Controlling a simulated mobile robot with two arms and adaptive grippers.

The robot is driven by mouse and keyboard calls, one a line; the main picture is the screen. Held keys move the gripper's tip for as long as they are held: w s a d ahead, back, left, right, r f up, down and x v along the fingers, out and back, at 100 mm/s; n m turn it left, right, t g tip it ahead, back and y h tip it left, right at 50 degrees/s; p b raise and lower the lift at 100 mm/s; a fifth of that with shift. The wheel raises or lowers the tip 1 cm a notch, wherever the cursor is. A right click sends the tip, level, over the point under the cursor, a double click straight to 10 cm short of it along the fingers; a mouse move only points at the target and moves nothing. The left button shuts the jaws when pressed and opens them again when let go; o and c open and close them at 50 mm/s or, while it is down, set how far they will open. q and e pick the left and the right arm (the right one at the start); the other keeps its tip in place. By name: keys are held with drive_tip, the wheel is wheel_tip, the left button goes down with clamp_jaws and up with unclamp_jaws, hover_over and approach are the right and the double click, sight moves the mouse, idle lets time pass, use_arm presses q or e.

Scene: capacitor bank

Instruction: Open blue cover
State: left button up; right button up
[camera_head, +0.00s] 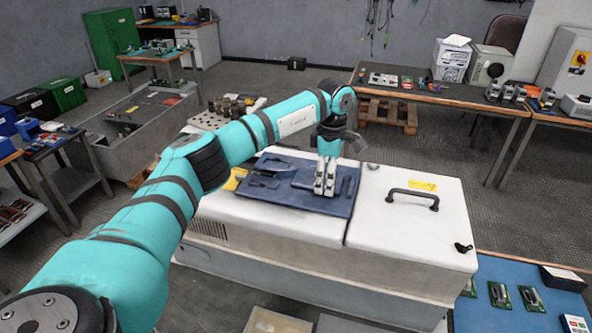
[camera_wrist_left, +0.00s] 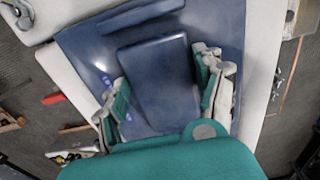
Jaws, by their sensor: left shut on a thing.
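The blue cover (camera_head: 313,203) is a flat dark blue panel lying on the left part of the white cabinet top. It also shows in the left wrist view (camera_wrist_left: 85,48), with a raised blue block (camera_wrist_left: 160,75) on it. My left gripper (camera_head: 325,190) reaches down onto the right part of the cover. In the left wrist view the fingers of my left gripper (camera_wrist_left: 163,85) sit on both sides of the raised block and are shut on it. The gripper and forearm hide part of the cover in the head view. My right gripper is not in view.
The white cabinet (camera_head: 390,230) has a black handle (camera_head: 412,197) on its right lid and a small black latch (camera_head: 463,247) at the front corner. A workbench (camera_head: 440,95) stands behind. A blue surface (camera_head: 500,325) with circuit boards lies at the lower right.

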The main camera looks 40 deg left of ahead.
sight(359, 194)
use_arm(q)
drive_tip(key=d, duration=0.2)
drive_tip(key=w+d, duration=0.1)
drive_tip(key=d, duration=0.2)
drive_tip(key=w+d, duration=0.1)
drive_tip(key=d, duration=0.1)
drive_tip(key=shift+w+d+b, duration=0.2)
drive_tip(key=shift+d+b, duration=0.1)
drive_tip(key=shift+d, duration=0.05)
drive_tip(key=o, duration=1.8)
drive_tip(key=shift+w+d, duration=0.1)
drive_tip(key=shift+d, duration=0.15)
drive_tip(key=shift+c, duration=0.2)
drive_tip(key=shift+a, duration=0.1)
drive_tip(key=shift+a+r, duration=0.1)
drive_tip(key=shift+r, duration=0.05)
wheel_tip(359, 194, up, 12)
drive_tip(key=shift+f, duration=0.25)
